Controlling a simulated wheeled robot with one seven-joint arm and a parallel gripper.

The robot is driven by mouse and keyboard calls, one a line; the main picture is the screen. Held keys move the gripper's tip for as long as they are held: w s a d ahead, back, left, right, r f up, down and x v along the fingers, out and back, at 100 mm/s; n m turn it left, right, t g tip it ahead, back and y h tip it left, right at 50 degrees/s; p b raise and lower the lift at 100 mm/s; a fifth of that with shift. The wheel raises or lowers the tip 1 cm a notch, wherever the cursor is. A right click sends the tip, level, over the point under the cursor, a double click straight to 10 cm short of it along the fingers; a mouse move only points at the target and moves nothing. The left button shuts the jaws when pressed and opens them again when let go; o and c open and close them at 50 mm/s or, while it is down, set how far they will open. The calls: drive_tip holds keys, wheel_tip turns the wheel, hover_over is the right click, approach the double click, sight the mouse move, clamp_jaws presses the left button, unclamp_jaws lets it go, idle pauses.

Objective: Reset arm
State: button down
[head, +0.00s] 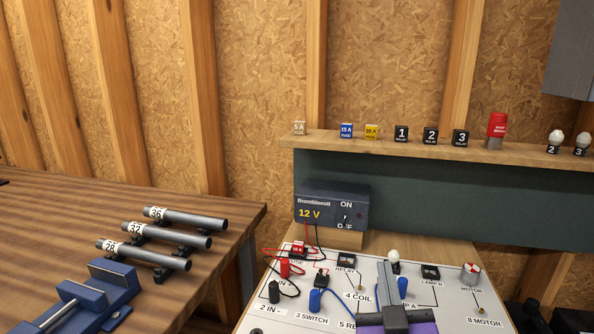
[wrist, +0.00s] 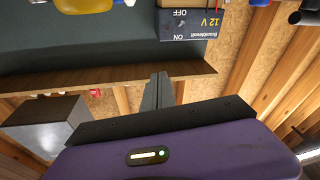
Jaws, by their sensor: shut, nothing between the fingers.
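My gripper (head: 384,266) is at the bottom of the head view, in front of the white circuit board (head: 262,312). Its grey fingers are together and empty, and its purple body is partly cut off by the frame edge. In the wrist view the shut fingers (wrist: 160,77) stand out from the purple housing, with nothing between them. That view looks upside down. The fingers hide part of the board near the coil and lamp labels.
A 12 V supply (head: 332,205) stands behind the board. A shelf (head: 400,146) above holds fuses, relays, a red part (head: 497,126) and bulbs. Left, a wooden bench (head: 60,215) bears several grey tubes (head: 185,218) and a blue vise (head: 85,300). Wires and plugs crowd the board's left.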

drive_tip(key=s+d+f+g+p, duration=0.1)
drive_tip(key=s+f+p, duration=0.1)
drive_tip(key=s, duration=1.2)
drive_tip(key=s+d+f+g+y+p, duration=0.1)
drive_tip(key=s+f, duration=0.4)
drive_tip(key=s, duration=0.8)
drive_tip(key=s+d+f+m+g+y+p, duration=0.1)
drive_tip(key=s+d+f+g+p, duration=0.1)
drive_tip(key=s, duration=1.2)
drive_tip(key=shift+s+d+f+g+p, duration=0.3)
drive_tip(key=shift+f+g+p, duration=0.2)
drive_tip(key=shift+f+p, duration=0.2)
